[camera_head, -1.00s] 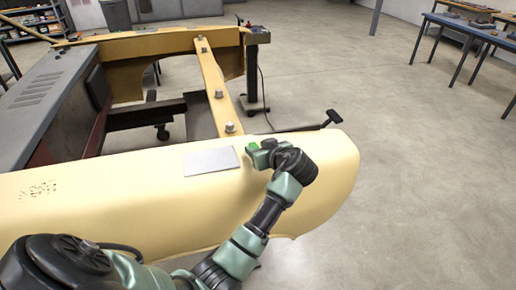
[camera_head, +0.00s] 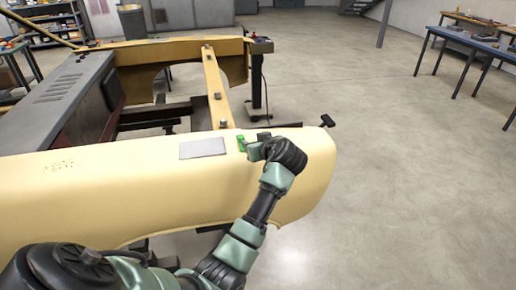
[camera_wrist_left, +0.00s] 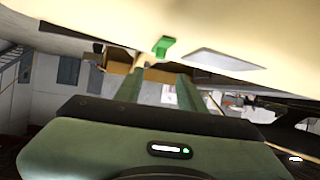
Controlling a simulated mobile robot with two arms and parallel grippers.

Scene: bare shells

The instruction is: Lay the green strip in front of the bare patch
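The bare patch (camera_head: 202,148) is a flat grey rectangle on the upper face of the cream body panel (camera_head: 120,180). The small bright green strip (camera_head: 241,143) is on the panel just right of the patch, with a gap between them. My left gripper (camera_head: 253,150) is close to the strip on its right side. In the left wrist view the two fingers (camera_wrist_left: 158,80) stand apart with nothing between them. The green strip (camera_wrist_left: 163,46) shows beyond their tips, beside the grey patch (camera_wrist_left: 225,58). My right gripper is not in view.
A cream cross rail (camera_head: 214,88) with bolts runs back from the panel. A grey ribbed cover (camera_head: 60,95) stands at the left. A black stand (camera_head: 259,80) is behind the panel. Blue tables (camera_head: 465,40) are far right, with open floor before them.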

